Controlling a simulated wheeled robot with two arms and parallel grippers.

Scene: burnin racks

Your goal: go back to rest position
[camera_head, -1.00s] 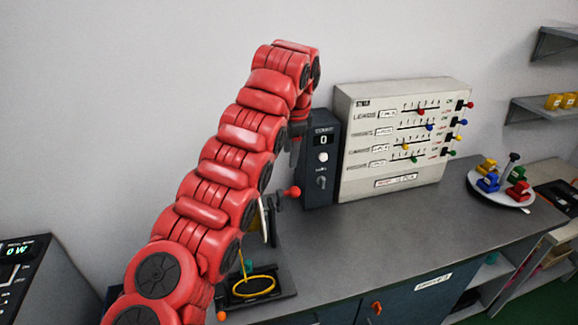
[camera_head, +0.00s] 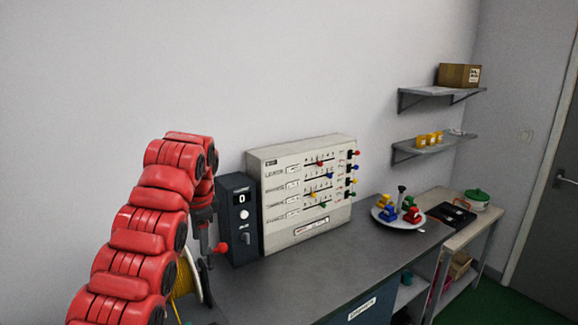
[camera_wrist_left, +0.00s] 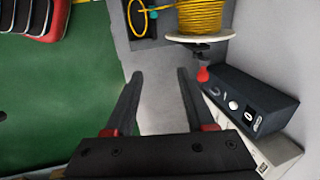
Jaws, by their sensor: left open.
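My left arm, red and segmented, rises from the lower left in the head view. Its gripper (camera_head: 206,240) hangs down beside the dark control box (camera_head: 238,222), partly hidden by the arm. In the left wrist view the two dark fingers of my left gripper (camera_wrist_left: 160,85) are spread apart with nothing between them. Grey bench top and green floor show beyond them. My right gripper is in neither view.
A cable spool (camera_wrist_left: 200,25) and a red-knobbed lever (camera_wrist_left: 203,74) are close to the left gripper. A slider panel (camera_head: 290,225) stands right of the control box. A round white tray (camera_head: 388,222) with coloured pieces is farther right. The bench front (camera_head: 300,290) is clear.

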